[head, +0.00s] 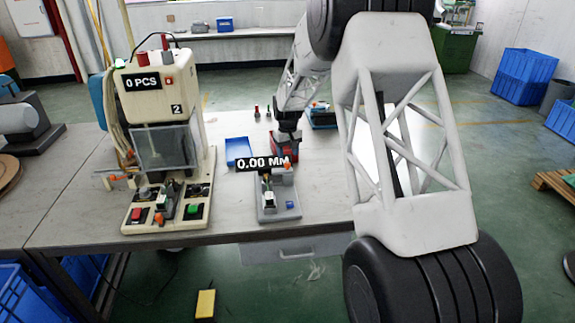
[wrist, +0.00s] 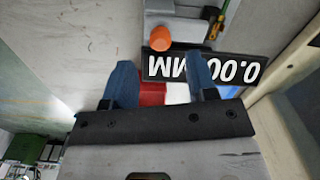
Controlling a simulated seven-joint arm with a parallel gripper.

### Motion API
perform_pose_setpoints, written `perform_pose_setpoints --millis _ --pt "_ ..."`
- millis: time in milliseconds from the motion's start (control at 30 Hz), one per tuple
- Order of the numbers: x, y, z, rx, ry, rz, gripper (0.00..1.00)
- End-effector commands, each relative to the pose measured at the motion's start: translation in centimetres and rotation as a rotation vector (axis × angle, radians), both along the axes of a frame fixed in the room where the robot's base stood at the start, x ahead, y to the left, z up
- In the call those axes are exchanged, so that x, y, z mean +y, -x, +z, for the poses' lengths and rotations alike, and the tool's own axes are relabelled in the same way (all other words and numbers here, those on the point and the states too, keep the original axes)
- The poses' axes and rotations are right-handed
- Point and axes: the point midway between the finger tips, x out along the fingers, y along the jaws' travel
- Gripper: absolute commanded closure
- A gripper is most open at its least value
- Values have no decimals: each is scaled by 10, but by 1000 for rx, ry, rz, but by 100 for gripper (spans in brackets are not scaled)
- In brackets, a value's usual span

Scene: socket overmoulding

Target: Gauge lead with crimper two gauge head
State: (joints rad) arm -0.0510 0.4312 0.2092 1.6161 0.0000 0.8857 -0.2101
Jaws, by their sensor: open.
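The gauge (head: 280,208) is a grey stand on the bench with a black display reading "0.00 MM" and an orange knob (wrist: 160,38). My gripper (head: 287,138) is just behind and above the display in the head view. In the wrist view its two blue fingers (wrist: 160,80) are spread apart, with the knob and display beyond the tips. A red and white thing (wrist: 153,93) shows between the fingers; I cannot tell what it is or whether they touch it. Crimper two (head: 165,95) is the cream machine marked "2", reading "0 PCS". I cannot clearly make out a lead.
A blue tray (head: 238,150) lies on the bench between crimper and gauge. The crimper's base (head: 180,222) carries a green and a red button. Bare bench (head: 80,190) lies left of the crimper.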

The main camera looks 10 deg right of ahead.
Motion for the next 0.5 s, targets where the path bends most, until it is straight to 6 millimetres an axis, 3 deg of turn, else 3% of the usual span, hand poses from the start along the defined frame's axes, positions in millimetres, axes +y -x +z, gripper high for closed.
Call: perform_pose_setpoints --millis 500 --pt "0 0 -55 -1 0 0 48"
